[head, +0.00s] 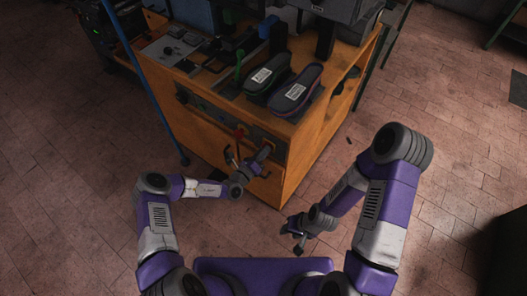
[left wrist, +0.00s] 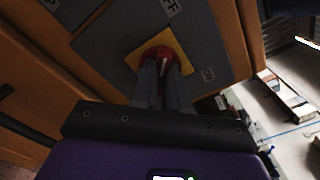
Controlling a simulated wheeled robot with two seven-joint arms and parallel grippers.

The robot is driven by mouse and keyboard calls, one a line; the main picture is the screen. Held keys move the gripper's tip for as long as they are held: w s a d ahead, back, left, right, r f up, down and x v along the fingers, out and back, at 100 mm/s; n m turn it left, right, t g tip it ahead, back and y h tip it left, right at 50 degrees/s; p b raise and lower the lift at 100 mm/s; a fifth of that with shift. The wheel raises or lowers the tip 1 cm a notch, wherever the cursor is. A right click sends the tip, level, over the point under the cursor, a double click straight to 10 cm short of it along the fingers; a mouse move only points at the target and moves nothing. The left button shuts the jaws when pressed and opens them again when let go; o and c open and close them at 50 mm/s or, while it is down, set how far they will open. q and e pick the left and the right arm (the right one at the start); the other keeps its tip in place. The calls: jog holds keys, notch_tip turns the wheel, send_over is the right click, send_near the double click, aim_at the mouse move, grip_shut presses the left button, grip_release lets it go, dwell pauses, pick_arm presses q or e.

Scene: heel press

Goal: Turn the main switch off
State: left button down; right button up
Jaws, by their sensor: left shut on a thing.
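The main switch, a red rotary knob (left wrist: 160,54) on a yellow square plate (left wrist: 134,60), sits on a grey panel (left wrist: 110,52) in the left wrist view. My left gripper (left wrist: 163,70) is shut on the knob, with one finger on each side. A white label (left wrist: 168,6) whose letters look like OFF lies above the plate; a smaller label (left wrist: 208,74) lies to its right. In the head view, my left gripper (head: 266,151) reaches the bench front and mostly covers the switch. My right gripper (head: 297,234) hangs low, apart from the bench; its jaw state is unclear.
The wooden bench (head: 295,180) carries two shoe soles (head: 296,90) and press parts. A red button (head: 240,133) sits on the panel left of the switch. A blue pole (head: 157,95) stands at the bench's left. The tiled floor (head: 465,150) to the right is mostly open.

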pick_arm(q)
jog(key=shift+f, duration=0.1)
jog(key=c, duration=1.1)
grip_release()
jog(key=shift+c, duration=0.2)
jog(key=shift+s, duration=0.1)
jog(key=p+v, duration=0.1)
jog(key=v, duration=0.6)
jog(key=shift+s+a, duration=0.2)
